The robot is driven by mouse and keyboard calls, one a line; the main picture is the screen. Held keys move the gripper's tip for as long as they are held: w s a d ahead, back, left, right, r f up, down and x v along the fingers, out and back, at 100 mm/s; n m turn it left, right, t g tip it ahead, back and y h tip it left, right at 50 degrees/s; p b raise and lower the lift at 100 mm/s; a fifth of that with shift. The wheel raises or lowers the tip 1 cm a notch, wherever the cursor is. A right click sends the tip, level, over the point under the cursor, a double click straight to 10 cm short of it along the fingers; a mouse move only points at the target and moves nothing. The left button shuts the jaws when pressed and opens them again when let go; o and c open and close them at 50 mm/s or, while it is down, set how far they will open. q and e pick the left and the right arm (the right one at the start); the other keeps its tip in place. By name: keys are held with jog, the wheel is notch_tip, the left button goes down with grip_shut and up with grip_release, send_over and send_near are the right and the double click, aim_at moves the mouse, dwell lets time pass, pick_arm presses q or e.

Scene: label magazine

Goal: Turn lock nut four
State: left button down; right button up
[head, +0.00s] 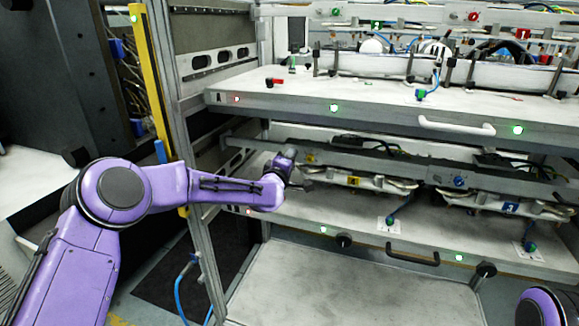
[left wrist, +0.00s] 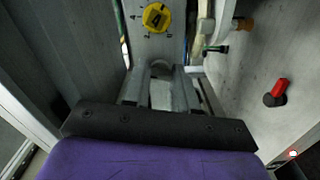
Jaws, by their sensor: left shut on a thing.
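My left gripper (head: 291,160) reaches into the lower shelf bay at its left end, by the rail. In the left wrist view my left gripper (left wrist: 161,80) has its fingers close together around a small pale metal piece (left wrist: 162,94), which looks like lock nut four. The fingers hide most of it. Just beyond the fingertips is a round yellow disc (left wrist: 157,17) marked 4, with small figures around it. The yellow marker also shows on the rail in the head view (head: 310,158). My right gripper is out of view; only a bit of my right arm shows at the lower right.
The rail (head: 385,163) carries cables and a blue marker. The upper shelf (head: 380,109) lies close above my left gripper, the lower shelf (head: 335,210) below. A frame post (head: 180,130) stands left. A red and black lever (left wrist: 278,92) is right in the left wrist view.

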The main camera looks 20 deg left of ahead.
pick_arm(q)
jog(key=shift+f+n+b, duration=0.1)
jog(key=shift+n+b, duration=0.7)
jog(key=shift+n, duration=0.4)
jog(key=c, duration=0.9)
grip_release()
jog(key=shift+s, duration=0.1)
jog(key=s+b, duration=0.2)
jog(key=s, duration=0.8)
jog(key=shift+s+a, duration=0.2)
